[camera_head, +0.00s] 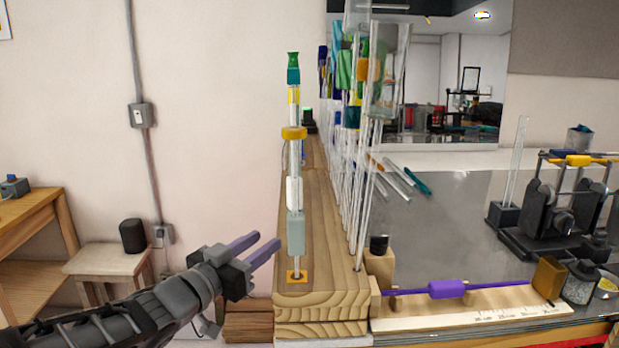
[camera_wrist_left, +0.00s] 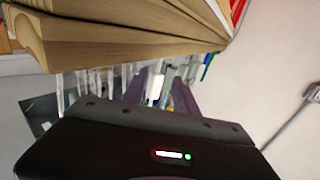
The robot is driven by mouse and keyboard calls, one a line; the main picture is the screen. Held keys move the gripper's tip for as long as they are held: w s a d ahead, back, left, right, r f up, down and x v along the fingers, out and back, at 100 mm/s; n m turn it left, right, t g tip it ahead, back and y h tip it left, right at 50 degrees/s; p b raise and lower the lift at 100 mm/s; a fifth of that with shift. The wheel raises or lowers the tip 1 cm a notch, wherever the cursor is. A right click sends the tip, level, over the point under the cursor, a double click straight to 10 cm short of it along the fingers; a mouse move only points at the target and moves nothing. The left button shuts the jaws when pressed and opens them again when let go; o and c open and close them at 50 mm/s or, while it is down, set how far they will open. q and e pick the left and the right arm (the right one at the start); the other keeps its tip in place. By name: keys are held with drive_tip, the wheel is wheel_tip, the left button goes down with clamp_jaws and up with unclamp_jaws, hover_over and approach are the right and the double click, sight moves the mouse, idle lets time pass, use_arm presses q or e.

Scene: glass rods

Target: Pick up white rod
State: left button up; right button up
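A rod stands upright (camera_head: 293,192) near the front end of a wooden block (camera_head: 315,296) in the head view. It has a white section in the middle, a pale grey-green section below, and yellow, teal and green pieces above. I cannot tell for sure that this is the white rod. My left gripper (camera_head: 267,241) has purple fingers spread apart, with nothing seen between them. It is left of the rod's lower part, pointing toward it. In the left wrist view, the open fingers (camera_wrist_left: 160,82) point at several rods, with a whitish one (camera_wrist_left: 154,86) between them. My right gripper is out of view.
Several clear rods (camera_head: 367,200) crowd the block's right side. A purple-handled rod (camera_head: 448,289) lies over a ruler board (camera_head: 480,306) at the front right. A black device (camera_head: 549,215) stands on the grey bench. A small stool (camera_head: 108,262) is at the left.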

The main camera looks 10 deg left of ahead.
use_arm(q)
drive_tip(key=shift+s+r, duration=0.1)
drive_tip(key=x, duration=0.7)
drive_tip(key=shift+p, duration=0.4)
drive_tip(key=p+x, duration=0.1)
drive_tip(key=x, duration=0.4)
drive_tip(key=shift+p, duration=0.3)
